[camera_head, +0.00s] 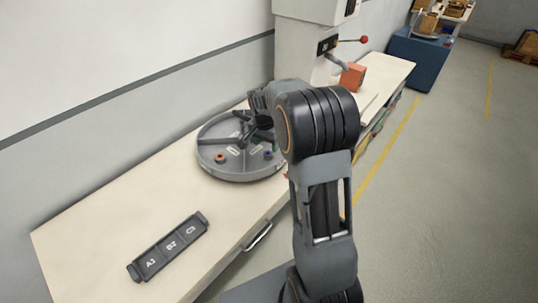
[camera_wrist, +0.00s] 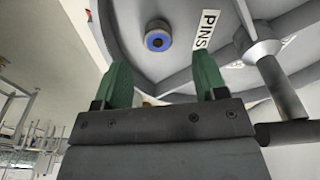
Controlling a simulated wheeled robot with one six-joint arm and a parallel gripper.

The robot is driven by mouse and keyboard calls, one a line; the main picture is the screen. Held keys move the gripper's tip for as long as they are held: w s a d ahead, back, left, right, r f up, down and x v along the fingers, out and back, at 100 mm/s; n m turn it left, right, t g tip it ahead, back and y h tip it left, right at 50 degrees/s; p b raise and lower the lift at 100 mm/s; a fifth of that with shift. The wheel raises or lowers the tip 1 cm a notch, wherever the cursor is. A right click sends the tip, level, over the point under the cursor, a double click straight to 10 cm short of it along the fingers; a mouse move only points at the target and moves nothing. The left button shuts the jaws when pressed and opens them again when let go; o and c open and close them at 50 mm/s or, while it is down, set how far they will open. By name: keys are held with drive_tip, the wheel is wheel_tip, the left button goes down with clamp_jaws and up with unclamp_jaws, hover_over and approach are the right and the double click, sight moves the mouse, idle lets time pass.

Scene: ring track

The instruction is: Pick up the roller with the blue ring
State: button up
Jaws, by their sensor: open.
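The roller with the blue ring (camera_head: 268,154) stands in a compartment of the round grey tray (camera_head: 203,165), near its front rim. In the wrist view, this roller (camera_wrist: 157,40) shows its blue ring around a dark centre. My gripper (camera_wrist: 163,70) is open, with two green fingers and nothing between them. The roller lies beyond the fingertips, roughly in line with the gap and apart from them. In the head view, my arm hides part of the tray and most of the gripper.
A roller with an orange ring (camera_head: 220,158) stands in another compartment. The tray has dividers, a central post (camera_wrist: 262,50) and a PINS label (camera_wrist: 207,30). A dark labelled rack (camera_head: 168,247) lies on the bench (camera_head: 95,225). A machine (camera_head: 305,50) stands behind.

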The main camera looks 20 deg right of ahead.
sight(268, 153)
drive_tip(key=shift+w+d+f+p, duration=0.1)
drive_tip(key=shift+d+f+p, duration=0.1)
drive_tip(key=shift+f, duration=1.1)
drive_tip(key=shift+w+d+f+p, duration=0.1)
drive_tip(key=shift+f+p, duration=0.1)
drive_tip(key=shift+f, duration=1.05)
drive_tip(key=shift+c, duration=0.3)
drive_tip(key=c, duration=1)
drive_tip(key=shift+r, duration=0.1)
